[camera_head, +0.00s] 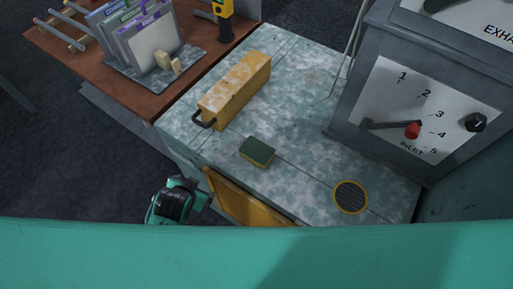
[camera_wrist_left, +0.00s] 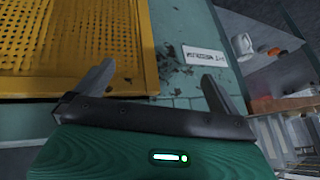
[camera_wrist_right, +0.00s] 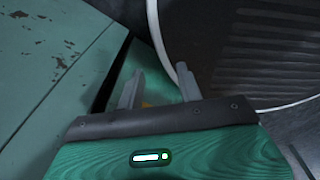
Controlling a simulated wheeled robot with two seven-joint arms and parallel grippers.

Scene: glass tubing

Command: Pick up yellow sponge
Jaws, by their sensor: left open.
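The yellow sponge (camera_head: 257,152), with a dark green top layer and a yellow body, lies flat on the stained pale worktop in the head view. It stands apart from everything around it. A teal and black part of my left arm shows left of the bench front, below and left of the sponge. My left gripper (camera_wrist_left: 155,82) is open and empty near a yellow perforated panel. My right gripper (camera_wrist_right: 159,78) has its fingers apart; a small yellowish patch shows between them, and I cannot tell what it is. The sponge is not recognisable in either wrist view.
A yellow box (camera_head: 236,88) with a black handle stands behind the sponge. A round yellow-rimmed grille (camera_head: 350,197) is to its right. A grey dial cabinet (camera_head: 350,105) bounds the right. A yellow panel (camera_head: 240,203) juts at the bench front. Worktop around the sponge is clear.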

